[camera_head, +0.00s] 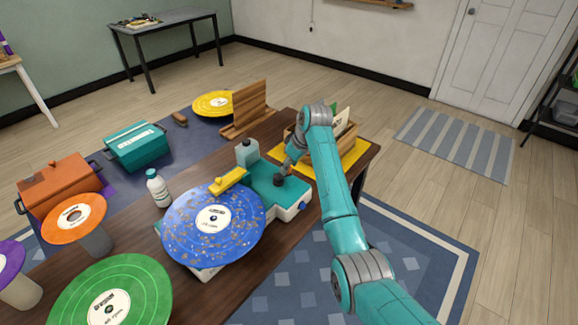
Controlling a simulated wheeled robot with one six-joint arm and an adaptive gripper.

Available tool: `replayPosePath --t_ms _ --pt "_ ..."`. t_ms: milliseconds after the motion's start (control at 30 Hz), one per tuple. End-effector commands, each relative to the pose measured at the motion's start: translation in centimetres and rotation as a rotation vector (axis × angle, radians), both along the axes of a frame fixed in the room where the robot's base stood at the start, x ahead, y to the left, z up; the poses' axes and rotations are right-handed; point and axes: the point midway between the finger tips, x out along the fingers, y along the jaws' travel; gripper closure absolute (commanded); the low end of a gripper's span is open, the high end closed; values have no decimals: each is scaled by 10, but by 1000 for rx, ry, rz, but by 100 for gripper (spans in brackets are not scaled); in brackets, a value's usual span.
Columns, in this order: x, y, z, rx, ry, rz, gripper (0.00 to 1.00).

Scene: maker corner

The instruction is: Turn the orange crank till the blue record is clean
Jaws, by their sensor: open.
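The blue record (184,222) lies flat on a teal and white cleaning machine (262,180) on the wooden table. Brown specks of dirt are scattered over its surface, around a white label. A yellow arm (230,181) reaches over the record's far edge. My gripper (287,172) is open, low over the far right part of the machine, beside a dark round part (278,183). I cannot clearly make out the orange crank; my gripper and arm may hide it. Whether the gripper touches anything is too small to tell.
A white bottle (158,189) stands left of the machine. A green record (140,286) and an orange record (58,229) sit nearer left. A wooden crate (350,156) on a yellow mat stands behind my arm.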

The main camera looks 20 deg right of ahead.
Motion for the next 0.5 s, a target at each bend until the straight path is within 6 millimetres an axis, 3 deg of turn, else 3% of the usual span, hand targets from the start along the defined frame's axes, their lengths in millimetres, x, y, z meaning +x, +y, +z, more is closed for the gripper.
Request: replayPosePath --t_ms 400,500 --pt "3 2 -8 0 0 0 55" --pt "2 2 -8 0 0 0 78"
